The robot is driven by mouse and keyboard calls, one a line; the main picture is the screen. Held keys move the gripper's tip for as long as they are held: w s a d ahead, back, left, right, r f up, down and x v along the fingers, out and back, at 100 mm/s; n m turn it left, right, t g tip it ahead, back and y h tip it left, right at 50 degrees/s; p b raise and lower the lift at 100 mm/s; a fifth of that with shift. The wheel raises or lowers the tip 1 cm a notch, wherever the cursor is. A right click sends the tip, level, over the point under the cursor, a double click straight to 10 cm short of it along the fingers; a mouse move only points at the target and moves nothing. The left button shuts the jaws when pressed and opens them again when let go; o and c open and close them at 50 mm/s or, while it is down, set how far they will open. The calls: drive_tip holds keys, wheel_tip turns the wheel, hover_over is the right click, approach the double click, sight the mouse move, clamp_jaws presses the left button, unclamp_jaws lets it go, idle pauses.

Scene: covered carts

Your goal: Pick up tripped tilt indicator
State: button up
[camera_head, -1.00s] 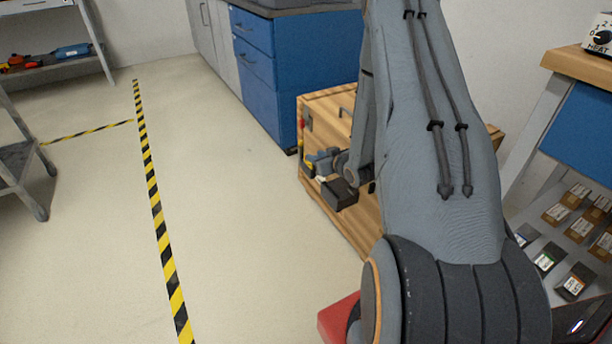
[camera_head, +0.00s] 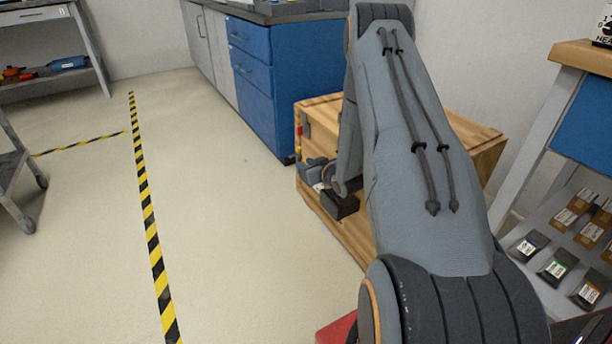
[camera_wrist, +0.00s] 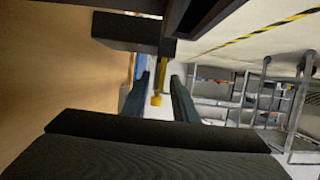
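The wooden crate (camera_head: 320,115) stands on the floor beside the blue cabinet. A small red piece (camera_head: 299,130) is on its left side; I cannot tell whether it is the tripped tilt indicator. My gripper (camera_head: 312,172) is low beside that side of the crate, partly hidden by my arm. In the wrist view my two fingers (camera_wrist: 161,98) stand apart with a gap between them. A small yellow piece (camera_wrist: 156,99) shows in this gap, and I cannot tell if it touches a finger. The crate's wooden face (camera_wrist: 50,80) fills the left of the wrist view.
A blue cabinet (camera_head: 262,85) stands behind the crate. At the right is a sloped rack (camera_head: 530,265) holding several labelled small packs. Yellow-black tape (camera_head: 145,205) runs along the open floor at left. A grey cart (camera_head: 22,190) is at the far left.

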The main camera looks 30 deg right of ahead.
clamp_jaws()
drive_tip(key=shift+r, duration=0.1)
